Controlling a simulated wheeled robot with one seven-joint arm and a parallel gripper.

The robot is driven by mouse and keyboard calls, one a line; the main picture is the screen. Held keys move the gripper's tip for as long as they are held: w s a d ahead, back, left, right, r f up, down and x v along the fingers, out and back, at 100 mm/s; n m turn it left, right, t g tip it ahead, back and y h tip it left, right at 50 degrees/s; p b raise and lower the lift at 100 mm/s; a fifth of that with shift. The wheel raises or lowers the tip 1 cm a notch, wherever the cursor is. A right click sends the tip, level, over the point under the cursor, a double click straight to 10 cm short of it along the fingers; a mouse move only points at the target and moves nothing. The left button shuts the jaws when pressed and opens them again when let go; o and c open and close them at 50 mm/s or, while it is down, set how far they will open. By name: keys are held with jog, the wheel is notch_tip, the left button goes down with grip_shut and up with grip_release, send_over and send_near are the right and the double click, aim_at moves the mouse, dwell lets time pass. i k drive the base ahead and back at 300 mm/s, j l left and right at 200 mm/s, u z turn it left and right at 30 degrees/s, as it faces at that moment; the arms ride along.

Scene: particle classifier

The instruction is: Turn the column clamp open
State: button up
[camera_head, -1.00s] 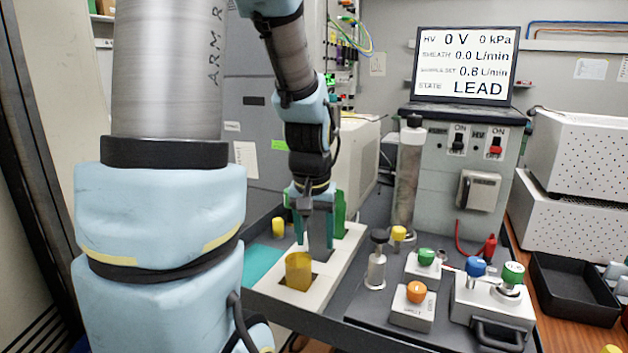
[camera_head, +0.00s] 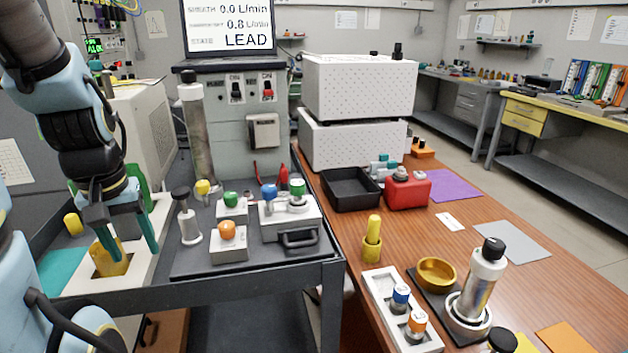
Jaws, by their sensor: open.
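My gripper (camera_head: 129,250) is open, its two teal fingers pointing down over the white holder on the cart at the left. A tall grey column (camera_head: 197,135) with a black top stands upright beside the grey control cabinet, right of my gripper. A short silver post with a black knob (camera_head: 181,194) stands in front of it. I cannot tell which part is the clamp.
Orange (camera_head: 227,230), green and blue knobs sit on blocks on the cart (camera_head: 250,262). The grey cabinet (camera_head: 240,120) carries a screen reading LEAD. A black tray (camera_head: 350,190), a red box (camera_head: 408,190) and a brass dish (camera_head: 436,274) are on the wooden bench.

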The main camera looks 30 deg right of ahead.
aim_at(203, 186)
jog(key=z, duration=0.8)
